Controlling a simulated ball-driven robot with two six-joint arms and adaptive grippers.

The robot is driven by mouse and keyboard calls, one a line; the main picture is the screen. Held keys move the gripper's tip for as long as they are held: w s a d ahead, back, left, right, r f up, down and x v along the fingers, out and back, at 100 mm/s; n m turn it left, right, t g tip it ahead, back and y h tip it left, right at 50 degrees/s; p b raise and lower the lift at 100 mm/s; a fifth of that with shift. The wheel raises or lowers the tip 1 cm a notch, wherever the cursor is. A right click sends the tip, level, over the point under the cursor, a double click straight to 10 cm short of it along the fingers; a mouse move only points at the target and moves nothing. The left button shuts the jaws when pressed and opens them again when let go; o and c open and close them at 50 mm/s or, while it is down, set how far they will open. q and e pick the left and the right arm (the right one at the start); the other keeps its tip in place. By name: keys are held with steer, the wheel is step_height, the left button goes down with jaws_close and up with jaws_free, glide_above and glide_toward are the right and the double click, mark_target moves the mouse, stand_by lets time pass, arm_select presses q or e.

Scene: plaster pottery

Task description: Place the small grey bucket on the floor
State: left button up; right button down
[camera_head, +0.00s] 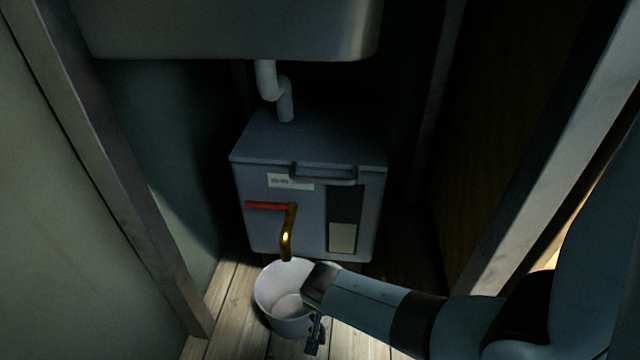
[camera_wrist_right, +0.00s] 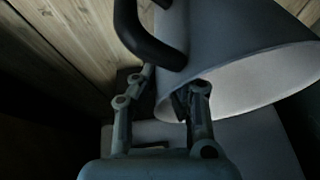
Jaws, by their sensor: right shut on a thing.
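The small grey bucket (camera_head: 270,287) is pale and round. In the head view it is below the brass spout of a grey box, over the wooden floor (camera_head: 229,303), with its open top facing up. I cannot tell whether its base touches the floor. My right gripper (camera_head: 316,312) is at its right side, shut on the bucket. In the right wrist view the fingers (camera_wrist_right: 160,93) are at the rim of the bucket (camera_wrist_right: 225,38), close to its dark curved handle (camera_wrist_right: 152,42). The exact contact is partly hidden. My left gripper is not in view.
The grey box (camera_head: 309,175) with a red lever (camera_head: 267,205) and brass spout (camera_head: 288,236) stands right behind the bucket. A sink (camera_head: 230,30) hangs above, its drain pipe (camera_head: 268,80) leading down. Wooden posts frame both sides. Some bare floor shows left of the bucket.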

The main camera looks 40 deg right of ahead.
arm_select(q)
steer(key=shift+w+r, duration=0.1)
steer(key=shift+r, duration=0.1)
arm_select(e)
steer(key=shift+w, duration=0.1)
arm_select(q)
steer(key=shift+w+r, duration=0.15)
arm_select(e)
steer(key=c, duration=1.5)
jaws_free()
